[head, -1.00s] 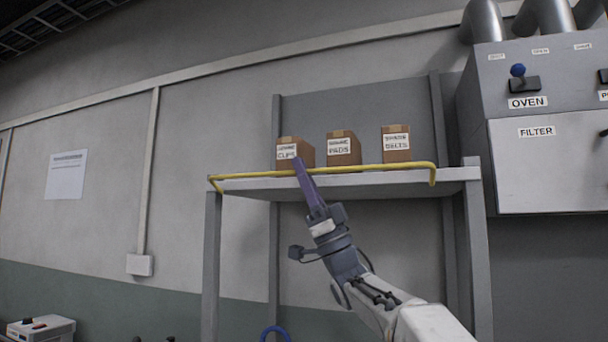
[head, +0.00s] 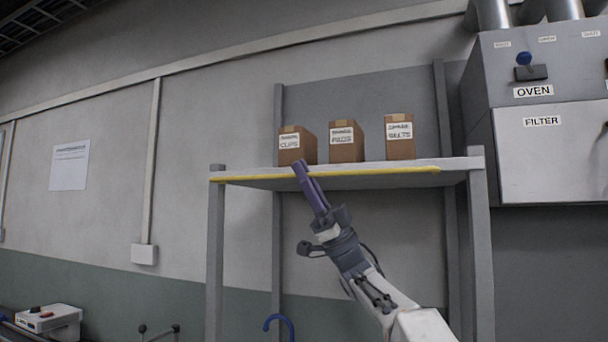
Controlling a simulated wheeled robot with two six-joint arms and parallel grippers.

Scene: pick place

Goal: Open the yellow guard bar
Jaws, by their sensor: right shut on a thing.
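The yellow guard bar (head: 380,172) now lies along the front edge of the shelf (head: 455,163), level with the shelf board and no longer standing above it. My right gripper (head: 299,166) reaches up from below at the shelf's front edge. Its purple fingers are shut on the bar, left of its middle. Three brown boxes stand on the shelf behind the bar: one labelled CLIPS (head: 296,147), one labelled PADS (head: 346,142) and one labelled BELTS (head: 399,137). My left gripper is not in view.
A grey cabinet with OVEN and FILTER labels (head: 540,120) is on the wall to the right. A white box with a red button (head: 48,318) is at the lower left. A blue hook-shaped thing (head: 280,320) shows below the shelf.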

